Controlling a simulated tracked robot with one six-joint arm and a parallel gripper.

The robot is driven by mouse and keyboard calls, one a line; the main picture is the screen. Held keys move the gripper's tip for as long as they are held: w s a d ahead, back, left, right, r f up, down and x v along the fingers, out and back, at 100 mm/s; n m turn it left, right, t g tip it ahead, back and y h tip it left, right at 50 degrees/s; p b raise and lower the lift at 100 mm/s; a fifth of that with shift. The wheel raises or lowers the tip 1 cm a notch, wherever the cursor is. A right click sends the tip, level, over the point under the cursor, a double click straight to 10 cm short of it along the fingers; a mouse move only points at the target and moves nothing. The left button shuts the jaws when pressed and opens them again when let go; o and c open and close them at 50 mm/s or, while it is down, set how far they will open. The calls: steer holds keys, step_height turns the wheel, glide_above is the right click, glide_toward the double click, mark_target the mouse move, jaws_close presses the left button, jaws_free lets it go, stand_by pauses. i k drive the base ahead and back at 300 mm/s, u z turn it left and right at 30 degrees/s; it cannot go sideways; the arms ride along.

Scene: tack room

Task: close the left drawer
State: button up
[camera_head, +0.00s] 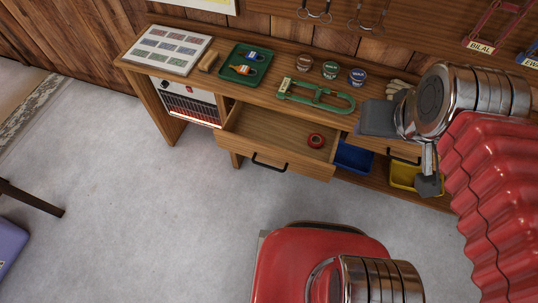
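The left drawer (262,137) of the wooden workbench (290,62) is pulled well out, and its inside shows. A red ring-shaped roll (316,140) lies in it near the right side. Its black handle (268,164) is on the front panel and is clear of my gripper. My gripper (404,152) is right of the drawer, in front of the bench's right part. Its two grey finger pads are wide apart with nothing seen between them. A right drawer (398,148) is partly hidden behind my gripper, so I cannot tell whether it is fully shut.
On the bench top are a sample board (165,50), a green tray (246,65), a green clamp-like tool (315,96) and several small tins (331,70). A blue bin (353,157) and a yellow bin (403,174) sit below. The grey floor (170,210) before the drawer is clear.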

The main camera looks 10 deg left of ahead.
mark_target(275, 138)
steer(key=u, duration=0.55)
steer(key=k, duration=1.3)
steer(key=u, duration=0.8)
steer(key=i, duration=1.4)
steer(key=z, duration=0.9)
steer(key=i, duration=0.45)
steer(key=z, duration=0.25)
